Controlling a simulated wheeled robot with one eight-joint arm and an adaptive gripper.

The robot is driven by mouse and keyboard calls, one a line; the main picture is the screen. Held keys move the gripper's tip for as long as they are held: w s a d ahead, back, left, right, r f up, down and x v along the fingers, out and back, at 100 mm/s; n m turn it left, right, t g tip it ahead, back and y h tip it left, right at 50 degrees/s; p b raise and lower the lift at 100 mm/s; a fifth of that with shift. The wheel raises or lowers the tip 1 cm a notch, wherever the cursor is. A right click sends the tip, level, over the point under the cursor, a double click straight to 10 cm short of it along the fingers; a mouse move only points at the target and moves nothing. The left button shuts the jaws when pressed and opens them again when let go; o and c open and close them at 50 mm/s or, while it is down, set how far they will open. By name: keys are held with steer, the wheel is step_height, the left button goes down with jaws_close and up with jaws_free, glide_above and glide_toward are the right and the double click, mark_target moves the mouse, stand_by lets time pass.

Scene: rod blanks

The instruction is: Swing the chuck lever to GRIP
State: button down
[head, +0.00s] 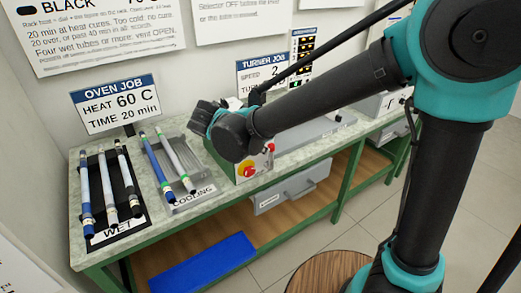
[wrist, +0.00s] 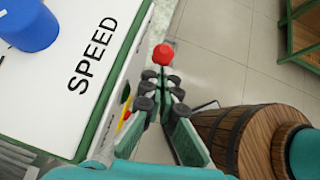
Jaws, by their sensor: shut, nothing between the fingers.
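A red ball knob (wrist: 163,54), which looks like the end of the chuck lever, shows in the wrist view just beyond my fingertips, by the front side of the turner. A gap seems to remain between them, though I cannot be sure. A red knob (head: 271,147) also shows at the turner's front in the head view. My gripper (wrist: 161,84) is shut and empty, its dark pads close together. In the head view my wrist and arm cover much of the turner, and the fingertips cannot be made out. No GRIP marking is readable.
The turner's white top with the SPEED label (wrist: 95,50) and a blue knob (wrist: 28,25) lies left of my gripper. A red button on a yellow plate (head: 250,171) is on its front. Wet (head: 128,224) and cooling (head: 188,201) racks hold rods at left.

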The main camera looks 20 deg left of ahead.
mark_target(271, 147)
steer(key=shift+w+d+r+g+y, duration=0.25)
steer(key=shift+w+d+g+y, duration=0.2)
steer(key=shift+w+d+g, duration=0.15)
steer(key=shift+w+d+r+g+y, duration=0.2)
steer(key=shift+w+d+g+y, duration=0.3)
steer(key=shift+w+g, duration=0.2)
steer(key=w+d+f+g+y, duration=0.5)
steer(key=w+d+f+g, duration=0.1)
steer(key=w+d, duration=0.1)
steer(key=shift+w+m+g+y, duration=0.35)
steer(key=shift+w+m+g, duration=0.05)
steer(key=shift+w, duration=0.2)
steer(key=shift+r, duration=0.1)
stand_by(0.4)
